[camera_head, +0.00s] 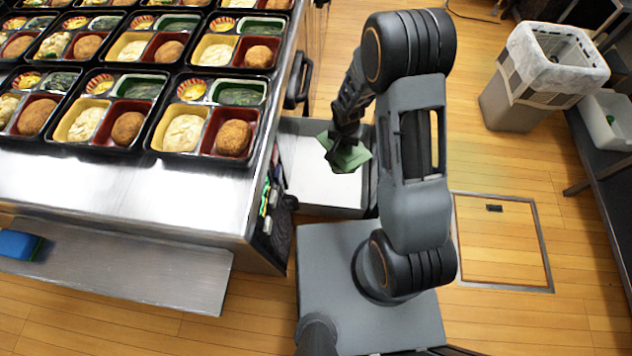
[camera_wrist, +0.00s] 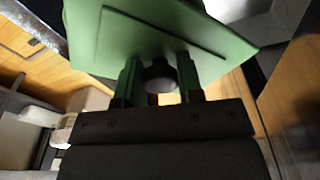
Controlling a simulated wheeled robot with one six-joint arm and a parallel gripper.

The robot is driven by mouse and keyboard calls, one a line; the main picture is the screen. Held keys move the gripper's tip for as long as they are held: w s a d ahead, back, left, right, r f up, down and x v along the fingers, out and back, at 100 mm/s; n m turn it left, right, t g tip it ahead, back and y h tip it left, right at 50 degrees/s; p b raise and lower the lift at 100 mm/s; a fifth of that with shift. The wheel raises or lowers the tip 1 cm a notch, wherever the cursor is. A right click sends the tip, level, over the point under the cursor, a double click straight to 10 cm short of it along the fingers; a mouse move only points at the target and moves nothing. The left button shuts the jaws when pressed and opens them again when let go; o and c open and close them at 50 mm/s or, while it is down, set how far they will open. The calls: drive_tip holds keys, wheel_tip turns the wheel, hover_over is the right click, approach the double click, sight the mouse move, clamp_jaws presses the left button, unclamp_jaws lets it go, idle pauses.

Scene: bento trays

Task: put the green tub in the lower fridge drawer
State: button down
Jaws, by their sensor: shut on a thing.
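The green tub (camera_head: 350,158) is in my gripper (camera_head: 345,143), over an open drawer (camera_head: 310,190) with a pale inside in the head view. The drawer sticks out from the side of the steel counter. In the wrist view the green tub (camera_wrist: 150,35) fills the top of the picture, and my gripper (camera_wrist: 158,85) is shut on it with its two fingers apart. The tub looks tilted. I cannot tell whether it touches the drawer floor. My arm hides part of the drawer's right side.
The steel counter (camera_head: 120,190) with several bento trays (camera_head: 205,118) stands left of the drawer. A lower shelf (camera_head: 130,270) holds a blue thing (camera_head: 18,245). A lined bin (camera_head: 530,85) and a white container (camera_head: 607,125) stand at the right.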

wheel_tip(320, 180, down, 14)
drive_tip(key=a+m+b, duration=0.2)
drive_tip(key=b, duration=0.6)
drive_tip(key=w+d+f+b, duration=0.2)
drive_tip(key=w+f+b, duration=0.2)
drive_tip(key=w+f, duration=0.2)
drive_tip(key=w+d+f+b, duration=0.3)
drive_tip(key=w+f+b, duration=0.1)
drive_tip(key=w+f, duration=0.3)
drive_tip(key=shift+d, duration=0.3)
drive_tip(key=shift+f, duration=0.15)
drive_tip(key=shift+f, duration=0.15)
drive_tip(key=c, duration=0.8)
unclamp_jaws()
drive_tip(key=shift+s, duration=0.1)
drive_tip(key=shift+o, duration=0.2)
